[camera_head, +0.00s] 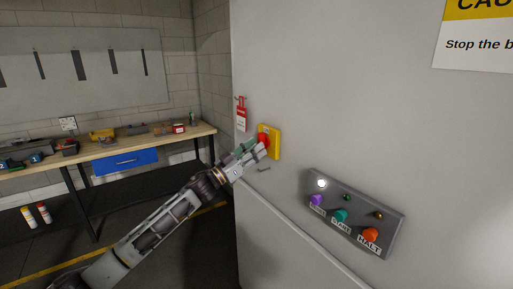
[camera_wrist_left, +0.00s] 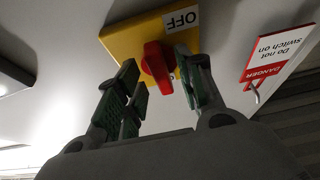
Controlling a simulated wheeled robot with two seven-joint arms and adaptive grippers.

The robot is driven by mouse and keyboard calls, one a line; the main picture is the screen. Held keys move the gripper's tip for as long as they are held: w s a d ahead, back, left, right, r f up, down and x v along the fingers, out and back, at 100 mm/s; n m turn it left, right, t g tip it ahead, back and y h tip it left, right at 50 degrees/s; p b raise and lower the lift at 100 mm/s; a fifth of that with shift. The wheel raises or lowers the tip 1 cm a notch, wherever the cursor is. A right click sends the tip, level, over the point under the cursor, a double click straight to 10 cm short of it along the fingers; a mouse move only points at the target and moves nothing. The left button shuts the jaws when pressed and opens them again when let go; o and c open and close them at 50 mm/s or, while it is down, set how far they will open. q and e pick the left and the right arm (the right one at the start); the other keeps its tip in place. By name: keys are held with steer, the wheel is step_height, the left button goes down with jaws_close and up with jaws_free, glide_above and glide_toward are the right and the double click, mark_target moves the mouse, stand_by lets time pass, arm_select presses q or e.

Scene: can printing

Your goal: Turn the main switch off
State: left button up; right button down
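The main switch is a red rotary knob (camera_head: 263,139) on a yellow plate (camera_head: 275,143) fixed to the grey cabinet wall. In the left wrist view the knob (camera_wrist_left: 157,62) sits on the yellow plate (camera_wrist_left: 122,42), with a white OFF label (camera_wrist_left: 180,20) near the plate's edge. My left gripper (camera_head: 256,150) is right at the switch. In the left wrist view its green-padded fingers (camera_wrist_left: 156,82) stand apart, one on each side of the knob, with a visible gap at the left finger. Contact at the right finger is unclear. My right gripper is not in view.
A red-and-white danger tag (camera_head: 241,115) hangs beside the switch; it also shows in the left wrist view (camera_wrist_left: 278,55). A grey button panel (camera_head: 355,212) is mounted lower right. A workbench (camera_head: 183,135) with tools stands at the left. A caution sign (camera_head: 480,35) is at upper right.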

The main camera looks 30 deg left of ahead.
arm_select(q)
steer(key=shift+w+d+r, duration=0.2)
steer(key=shift+w, duration=0.3)
steer(key=shift+c, duration=0.5)
jaws_close()
